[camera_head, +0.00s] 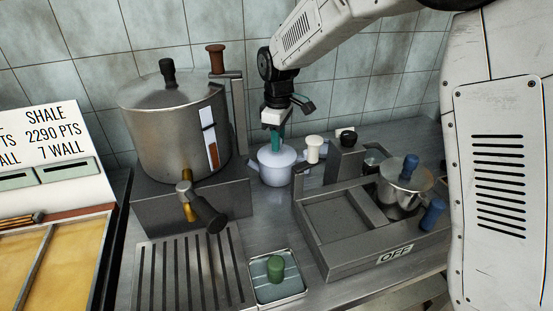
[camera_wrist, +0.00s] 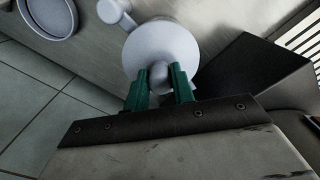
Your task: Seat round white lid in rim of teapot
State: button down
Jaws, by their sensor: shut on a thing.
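My gripper (camera_head: 277,142) points down at the white teapot (camera_head: 270,178) beside the large steel boiler. In the wrist view its green fingers (camera_wrist: 160,82) are shut on the small knob of the round white lid (camera_wrist: 161,48). The lid's disc shows whole beyond the fingertips and hides most of what lies under it. In the head view the lid (camera_head: 277,155) is at the teapot's mouth. I cannot tell whether it sits in the rim or hangs just above it.
The steel boiler (camera_head: 175,130) with its tap stands close at the left. A tray (camera_head: 262,292) with a green knob lies in front.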

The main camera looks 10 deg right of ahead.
jog(key=shift+f, duration=0.1)
jog(key=c, duration=1.1)
grip_release()
notch_tip(320, 180, up, 8)
jog(key=shift+f, duration=0.1)
